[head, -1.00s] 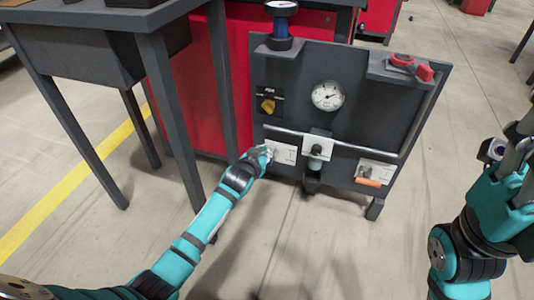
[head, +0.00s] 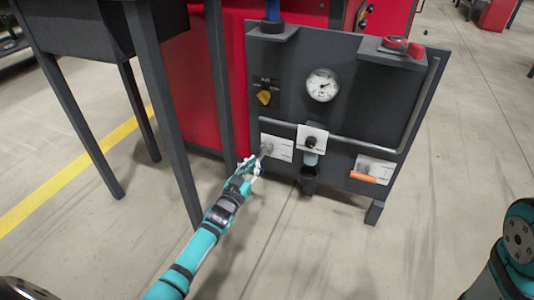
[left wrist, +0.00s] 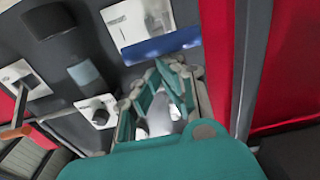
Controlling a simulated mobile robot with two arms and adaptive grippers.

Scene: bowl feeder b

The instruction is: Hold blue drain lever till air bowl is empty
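The blue drain lever (left wrist: 160,45) shows in the left wrist view as a flat blue bar beside a white labelled plate (left wrist: 132,22). In the head view this plate (head: 277,147) is on the panel's lower left, and I cannot make out the blue lever there. My left gripper (head: 245,172) is just below and left of the plate. In the left wrist view its teal fingers (left wrist: 155,95) are apart, with the lever beyond the tips and nothing seen between them. The air bowl (head: 311,159) hangs under a white square plate. Its contents cannot be made out. My right gripper is out of view.
A dark table leg (head: 168,110) stands left of my left arm. The floor in front is clear.

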